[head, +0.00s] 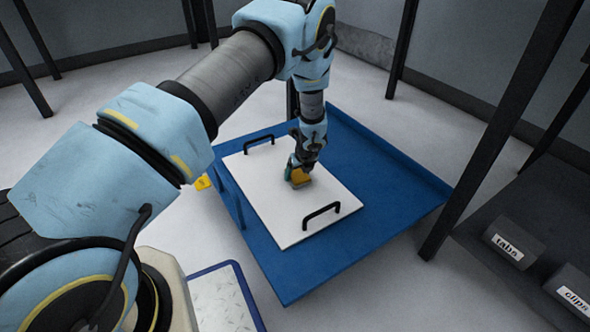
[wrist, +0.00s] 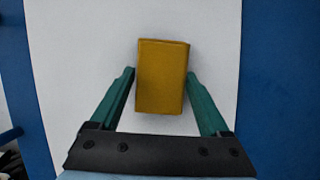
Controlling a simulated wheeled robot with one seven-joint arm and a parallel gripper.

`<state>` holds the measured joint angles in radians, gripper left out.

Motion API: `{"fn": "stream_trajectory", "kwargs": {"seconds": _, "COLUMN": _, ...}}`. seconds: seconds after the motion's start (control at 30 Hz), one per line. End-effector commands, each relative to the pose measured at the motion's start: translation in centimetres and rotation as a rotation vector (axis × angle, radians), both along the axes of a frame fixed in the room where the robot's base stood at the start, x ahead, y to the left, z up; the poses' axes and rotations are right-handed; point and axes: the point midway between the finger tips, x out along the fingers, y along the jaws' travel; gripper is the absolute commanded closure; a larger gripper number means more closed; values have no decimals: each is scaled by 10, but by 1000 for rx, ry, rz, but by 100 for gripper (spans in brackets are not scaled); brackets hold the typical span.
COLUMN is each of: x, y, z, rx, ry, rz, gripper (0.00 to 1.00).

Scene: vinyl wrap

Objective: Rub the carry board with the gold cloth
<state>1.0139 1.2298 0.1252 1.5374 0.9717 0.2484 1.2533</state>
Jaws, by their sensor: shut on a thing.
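The carry board (head: 265,205) is a white panel with two black handles, lying flat on a blue table. It fills the middle of the wrist view (wrist: 75,75). The gold cloth (head: 299,177) is a folded block; in the wrist view it (wrist: 162,78) sits between the green fingers. My gripper (head: 293,172) is shut on the cloth, low over the middle of the board. It also shows in the wrist view (wrist: 161,82). The cloth appears at the board's surface, but I cannot tell whether it touches.
The blue table (head: 385,175) has a raised edge and bare room right of the board. The black handles (head: 321,215) and (head: 259,145) stand up from the board. A yellow item (head: 202,183) shows at the table's left. Boxes labelled tabs (head: 511,243) and clips (head: 570,292) sit at right.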

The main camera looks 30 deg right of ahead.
Motion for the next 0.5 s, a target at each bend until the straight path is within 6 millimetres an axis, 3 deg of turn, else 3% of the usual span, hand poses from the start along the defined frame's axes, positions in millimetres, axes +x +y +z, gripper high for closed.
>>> {"fn": "stream_trajectory", "kwargs": {"seconds": 0.1, "x": -13, "y": -1, "z": -1, "rx": 3, "ry": 3, "rz": -3, "gripper": 72}}
{"fn": "stream_trajectory", "kwargs": {"seconds": 0.5, "x": -32, "y": -3, "z": -1, "rx": 2, "ry": 5, "rz": -4, "gripper": 72}}
